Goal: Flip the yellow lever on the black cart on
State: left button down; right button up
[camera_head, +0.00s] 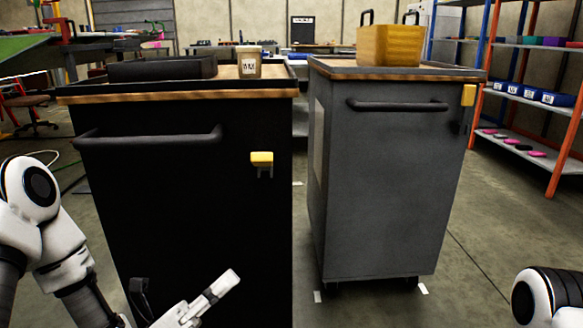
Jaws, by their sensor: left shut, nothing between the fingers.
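The black cart (200,215) stands in front of me, left of centre. Its yellow lever (262,158) is on the upper right of the front face and sticks out on a small grey bracket. My left gripper (232,279) is shut and empty, low in front of the cart, below and a little left of the lever and apart from it. My right arm shows only as a white and black link (545,295) at the lower right; its gripper is out of view.
A grey cart (385,180) stands to the right, with its own yellow lever (468,95) and a wooden box (389,46) on top. Shelves (530,100) stand far right.

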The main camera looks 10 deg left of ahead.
pick_arm(q)
jog(key=shift+m+t+h, duration=0.3)
jog(key=shift+t+h, duration=0.1)
jog(key=r, duration=0.2)
jog(key=a+r, duration=0.2)
jog(key=r, duration=0.1)
jog(key=shift+w+r, duration=0.2)
jog(key=shift+r, duration=0.1)
pick_arm(e)
jog(key=shift+s+r, duration=0.1)
jog(key=shift+r, duration=0.35)
